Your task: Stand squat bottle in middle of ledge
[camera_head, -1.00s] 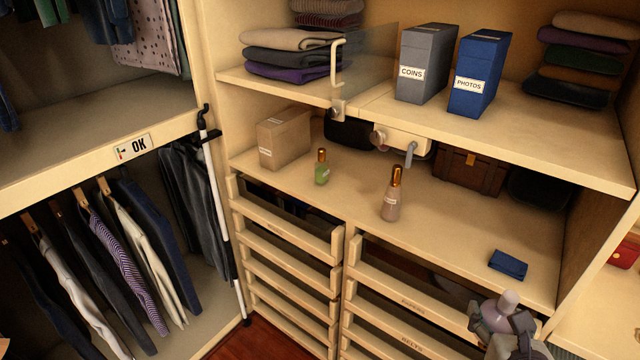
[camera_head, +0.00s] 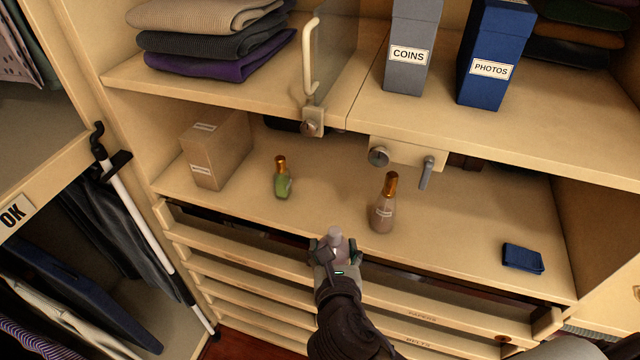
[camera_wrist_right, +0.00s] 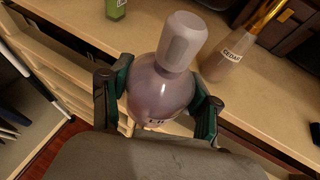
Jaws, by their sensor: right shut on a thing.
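My right gripper (camera_head: 335,252) is shut on the squat bottle (camera_head: 336,238), a round lilac bottle with a pale grey cap. In the right wrist view the bottle (camera_wrist_right: 160,88) sits upright, or nearly so, between the two fingers (camera_wrist_right: 163,100), its label mostly hidden. It is held at the front edge of the ledge (camera_head: 325,205), between and in front of a green bottle (camera_head: 282,182) on the left and a taller pinkish bottle with a gold cap (camera_head: 382,212) on the right. My left gripper is not in view.
A cardboard box (camera_head: 218,150) stands at the ledge's left end and a blue folded cloth (camera_head: 522,258) lies at the right. Drawers lie under the ledge.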

